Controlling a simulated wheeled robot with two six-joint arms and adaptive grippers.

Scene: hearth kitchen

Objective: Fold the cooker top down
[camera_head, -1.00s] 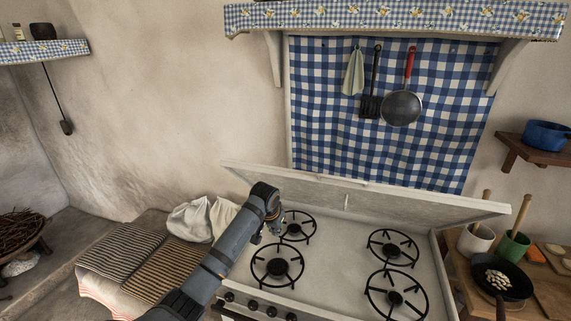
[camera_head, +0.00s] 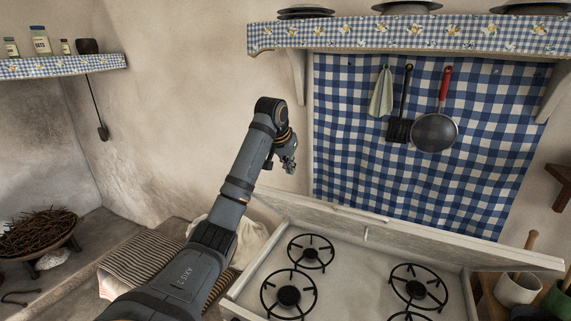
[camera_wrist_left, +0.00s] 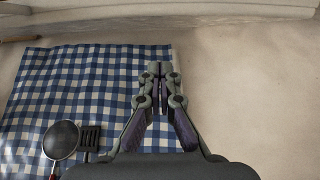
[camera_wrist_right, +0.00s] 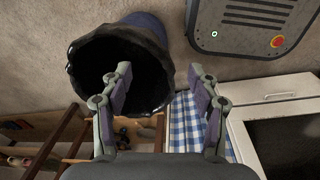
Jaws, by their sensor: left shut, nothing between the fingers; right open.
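The cooker top (camera_head: 400,237) is a long pale panel raised at the back of the cooker (camera_head: 345,296), in front of the checked cloth. Black burners (camera_head: 311,252) lie uncovered before it. My left gripper (camera_head: 290,166) is above and near the left end of the raised top, apart from it as far as I can see. In the left wrist view it (camera_wrist_left: 158,70) is shut and empty, with a pale edge along the picture's top, likely the cooker top (camera_wrist_left: 180,20). My right gripper (camera_wrist_right: 160,88) is open and empty, low down and outside the head view.
A checked cloth (camera_head: 350,130) with a hanging pan (camera_head: 435,133) covers the wall, below a shelf (camera_head: 400,36). Pots (camera_head: 517,288) stand right of the cooker. Striped cushions (camera_head: 150,255) lie left. A dark bin (camera_wrist_right: 120,65) is near my right gripper.

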